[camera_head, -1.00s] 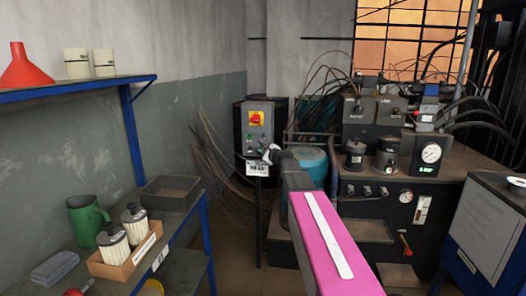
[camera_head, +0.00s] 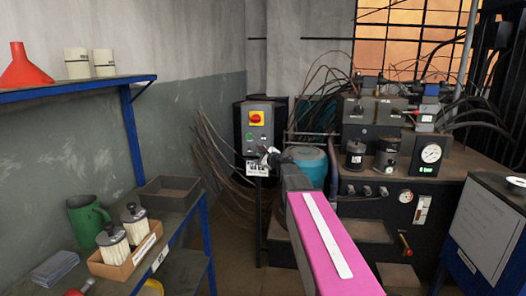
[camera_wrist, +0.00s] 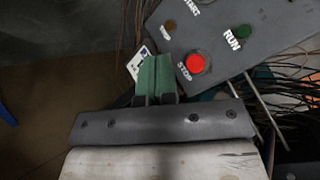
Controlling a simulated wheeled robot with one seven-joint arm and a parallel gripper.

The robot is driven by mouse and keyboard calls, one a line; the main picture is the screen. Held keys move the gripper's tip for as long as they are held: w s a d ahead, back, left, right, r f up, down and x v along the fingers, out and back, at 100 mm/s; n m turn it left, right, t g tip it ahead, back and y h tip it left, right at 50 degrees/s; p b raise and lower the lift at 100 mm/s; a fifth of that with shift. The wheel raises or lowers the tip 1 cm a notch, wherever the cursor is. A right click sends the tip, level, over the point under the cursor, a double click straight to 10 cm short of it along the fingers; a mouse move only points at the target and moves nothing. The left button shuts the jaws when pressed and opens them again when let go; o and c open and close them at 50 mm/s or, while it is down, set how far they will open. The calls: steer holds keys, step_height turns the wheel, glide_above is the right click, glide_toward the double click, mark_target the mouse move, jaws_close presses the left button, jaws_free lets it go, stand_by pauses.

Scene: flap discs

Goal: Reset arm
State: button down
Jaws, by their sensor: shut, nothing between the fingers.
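My gripper (camera_head: 268,154) is at the end of my pink-topped arm, just in front of the lower right part of the grey control box (camera_head: 254,146) in the head view. In the wrist view its green fingers (camera_wrist: 155,70) are closed together and hold nothing. Their tips appear beside the panel's lower edge, left of the red STOP button (camera_wrist: 194,63). The green RUN button (camera_wrist: 243,31) and a dull amber button (camera_wrist: 170,25) are also on the panel. I cannot tell whether the fingers touch the panel.
A blue-framed shelf at left holds a green jug (camera_head: 87,215), a box of filters (camera_head: 128,252) and an empty dark tray (camera_head: 170,193). A hydraulic bench (camera_head: 370,208) with a gauge (camera_head: 431,153) and hoses stands right. Loose cables hang beside the control box. A grey cabinet (camera_head: 487,230) stands far right.

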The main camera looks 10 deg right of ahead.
steer(key=s+a+f+n+g+h, duration=0.1)
steer(key=s+a+f+n+g, duration=0.25)
steer(key=s+f+n, duration=0.4)
steer(key=s+a+f+n+g, duration=0.2)
steer(key=s+f+n+g, duration=0.25)
steer(key=s+f, duration=0.5)
steer(key=s+d+f+n+g+h, duration=0.3)
steer(key=s+f, duration=0.3)
steer(key=s, duration=0.3)
steer(key=s+d+f+n+g+h, duration=0.3)
steer(key=s+f+n+g+h, duration=0.1)
steer(key=s+f, duration=0.3)
steer(key=shift+s+n, duration=0.8)
steer(key=shift+s, duration=0.3)
steer(key=shift+f, duration=0.1)
